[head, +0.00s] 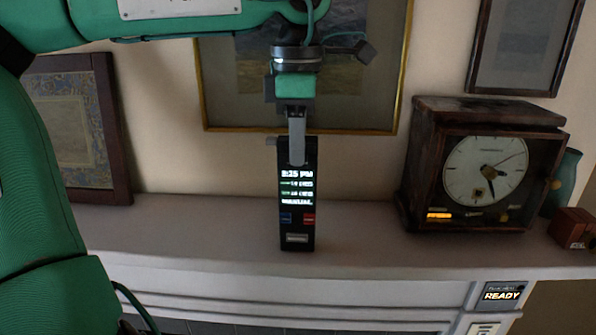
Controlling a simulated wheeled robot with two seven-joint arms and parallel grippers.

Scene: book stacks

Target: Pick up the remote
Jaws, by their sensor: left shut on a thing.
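The remote (297,215) is a slim black device with a lit screen that reads 8:25 PM and a blue and a red button below it. It stands upright at the middle of the mantel shelf. Its lower end is at the shelf surface; I cannot tell whether it touches. My left gripper (297,155) comes down from above and is shut on the upper end of the remote. One grey finger shows in front of the remote; the other finger is mostly hidden behind it. My right gripper is not in view.
The pale mantel shelf (200,225) is clear on both sides of the remote. A dark wooden clock (485,170) stands to the right, with a teal vase (562,185) and a small red box (572,228) beyond it. Framed pictures (85,130) stand or hang behind.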

